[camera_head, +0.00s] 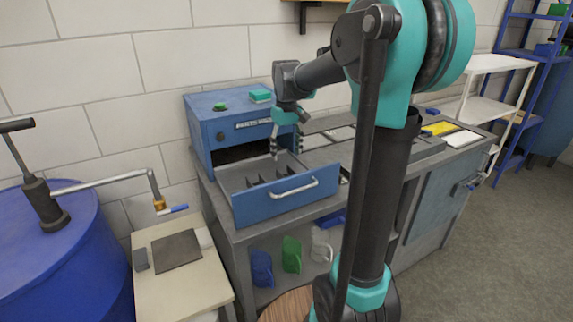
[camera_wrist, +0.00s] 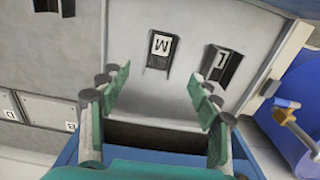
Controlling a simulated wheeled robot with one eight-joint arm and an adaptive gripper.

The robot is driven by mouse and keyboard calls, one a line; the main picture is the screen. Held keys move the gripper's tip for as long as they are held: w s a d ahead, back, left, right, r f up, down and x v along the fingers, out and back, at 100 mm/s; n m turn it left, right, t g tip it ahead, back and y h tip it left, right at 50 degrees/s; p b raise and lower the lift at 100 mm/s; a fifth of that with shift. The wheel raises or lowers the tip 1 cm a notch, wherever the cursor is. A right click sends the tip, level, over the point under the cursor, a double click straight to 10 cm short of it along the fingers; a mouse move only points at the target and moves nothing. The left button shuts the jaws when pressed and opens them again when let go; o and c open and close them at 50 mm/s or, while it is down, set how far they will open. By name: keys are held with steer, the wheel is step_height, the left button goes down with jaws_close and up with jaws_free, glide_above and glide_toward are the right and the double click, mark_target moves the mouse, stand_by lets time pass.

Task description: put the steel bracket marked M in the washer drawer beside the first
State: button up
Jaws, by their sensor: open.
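The blue drawer (camera_head: 283,204) of the parts washer (camera_head: 219,136) is pulled open, showing a grey floor. In the wrist view, the steel bracket marked M (camera_wrist: 162,45) lies on the drawer's pale floor, its white label facing the camera. A second bracket marked L (camera_wrist: 222,66) lies beside it, a small gap apart and at a different angle. My gripper (camera_wrist: 160,83) is open and empty, its fingers apart and short of the M bracket in the picture. In the head view my gripper (camera_head: 274,150) hangs over the back of the drawer; the labels are too small to read there.
A blue drum (camera_head: 62,262) with a pump and tap stands at left, beside a small table (camera_head: 190,285) with a dark pad. A teal block (camera_head: 260,96) sits on the washer. The workbench continues right. Jugs (camera_head: 291,254) stand on the shelf below.

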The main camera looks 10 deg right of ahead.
steer(key=shift+r, duration=1.95)
steer(key=shift+c, duration=0.5)
